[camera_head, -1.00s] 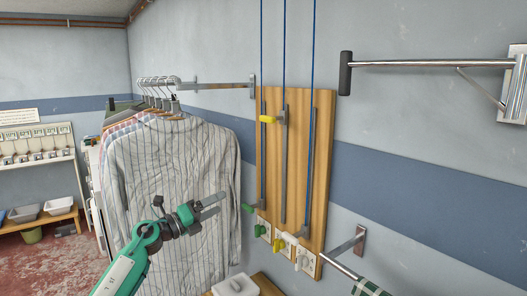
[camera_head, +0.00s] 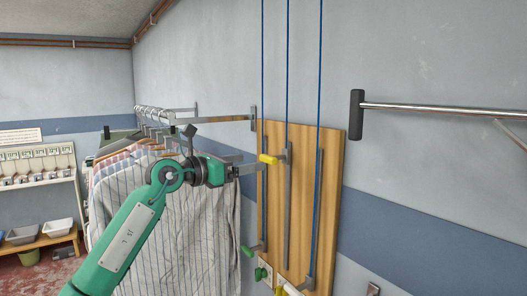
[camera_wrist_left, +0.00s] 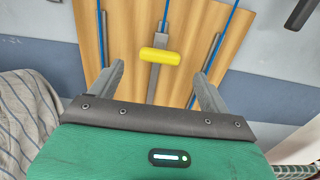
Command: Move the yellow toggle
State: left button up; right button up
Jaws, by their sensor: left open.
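The yellow toggle (camera_head: 268,159) is a short bar on a slider on the middle metal rail (camera_head: 287,210) of a wooden wall board (camera_head: 331,190). It sits near the top of that rail. My left gripper (camera_head: 254,168) is just left of the toggle in the head view, pointing at the board. In the left wrist view the yellow toggle (camera_wrist_left: 160,56) lies ahead of and between the two spread fingers (camera_wrist_left: 160,80), beyond their tips. The gripper is open and empty. My right gripper is in neither view.
Blue cords (camera_head: 287,60) run up from the rails. Striped shirts (camera_head: 165,215) hang on a rail at left. A metal bar with a black end (camera_head: 356,114) juts out at right.

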aim_at(265, 160)
pick_arm(q)
jog(key=p+x, duration=0.2)
jog(key=x, duration=0.2)
jog(key=shift+w+d+r, duration=0.15)
jog(key=shift+w+d, duration=0.05)
jog(key=shift+d, duration=0.1)
jog(key=shift+w+d+f, duration=0.2)
jog(key=shift+w+d, duration=0.25)
jog(key=shift+d, duration=0.2)
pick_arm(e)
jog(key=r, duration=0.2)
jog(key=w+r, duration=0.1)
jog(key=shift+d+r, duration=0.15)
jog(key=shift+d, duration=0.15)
pick_arm(q)
jog(key=shift+c, duration=0.2)
